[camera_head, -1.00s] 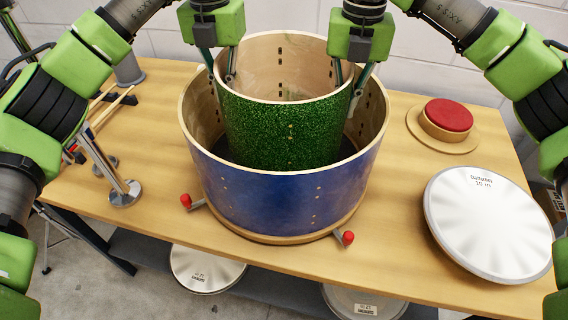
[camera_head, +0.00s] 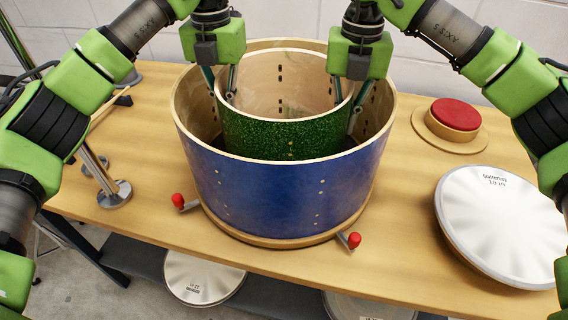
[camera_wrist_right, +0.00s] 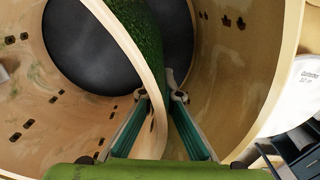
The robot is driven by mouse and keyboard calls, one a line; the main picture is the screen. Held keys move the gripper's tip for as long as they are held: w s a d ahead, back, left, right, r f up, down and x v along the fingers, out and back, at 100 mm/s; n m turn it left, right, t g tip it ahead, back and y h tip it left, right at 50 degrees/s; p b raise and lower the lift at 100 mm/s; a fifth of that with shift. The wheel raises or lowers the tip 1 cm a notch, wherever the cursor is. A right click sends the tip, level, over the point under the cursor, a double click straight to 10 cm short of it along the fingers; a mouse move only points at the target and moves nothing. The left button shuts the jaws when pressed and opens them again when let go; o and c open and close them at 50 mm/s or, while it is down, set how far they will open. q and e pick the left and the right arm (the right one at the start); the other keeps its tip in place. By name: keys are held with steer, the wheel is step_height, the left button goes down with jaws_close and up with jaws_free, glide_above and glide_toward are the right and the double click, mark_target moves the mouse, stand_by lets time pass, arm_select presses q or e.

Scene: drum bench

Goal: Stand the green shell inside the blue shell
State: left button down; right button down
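In the right wrist view, the fingers of my right gripper (camera_wrist_right: 160,97) straddle the green shell's wall (camera_wrist_right: 140,35), inside the blue shell's wooden wall (camera_wrist_right: 262,50). The green shell's bottom edge is hidden in the head view; I cannot tell whether it touches down.
A red-topped round block (camera_head: 455,115) and a white drumhead (camera_head: 500,225) lie on the bench (camera_head: 405,205) at right. Red-tipped feet (camera_head: 352,240) stick out by the blue shell. A metal stand (camera_head: 113,192) is at left. A dark surface (camera_wrist_right: 85,45) shows inside the shells.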

mark_target(220, 73)
arm_select(q)
steer(key=shift+f, duration=0.4)
arm_select(e)
steer(key=shift+f, duration=0.4)
arm_select(q)
steer(key=c, duration=2.3)
jaws_free()
steer(key=shift+r, duration=0.15)
arm_select(e)
steer(key=c, duration=2.3)
jaws_free()
steer(key=shift+r, duration=0.1)
arm_select(q)
step_height(220, 73, up, 12)
steer(key=shift+f, duration=0.1)
arm_select(e)
step_height(220, 73, up, 12)
steer(key=shift+r, duration=0.1)
arm_select(q)
steer(key=shift+s, duration=0.1)
